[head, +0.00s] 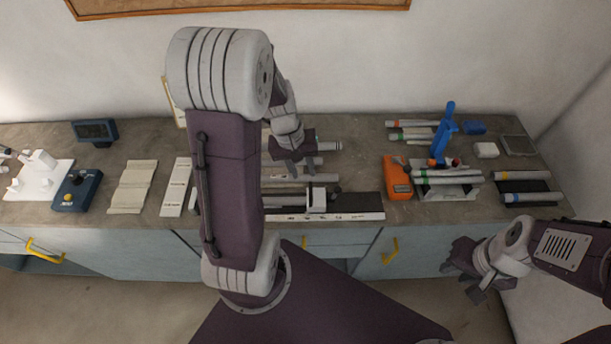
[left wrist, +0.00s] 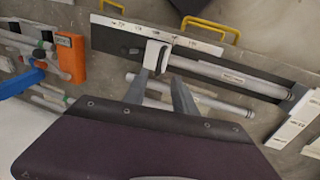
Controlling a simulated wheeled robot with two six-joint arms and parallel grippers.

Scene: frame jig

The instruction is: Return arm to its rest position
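My left gripper (head: 292,165) hangs over the middle of the bench, behind the frame jig (head: 365,204). In the left wrist view its two fingers (left wrist: 160,82) are apart, with nothing held between them. A grey tube (left wrist: 226,73) lies along the jig beside a white block (left wrist: 154,54), which also shows in the head view (head: 317,199). Another grey tube (left wrist: 213,102) lies below the fingers, partly hidden by them. My right gripper (head: 468,272) is in front of the bench at the right, with its fingers apart and empty.
An orange device (head: 397,178) and a rack of tubes (head: 450,190) with a blue upright tool (head: 442,135) stand right of the jig. A dark blue box (head: 77,190) and beige panel (head: 133,187) lie left. Yellow handles (head: 390,251) stick out from the cabinet front.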

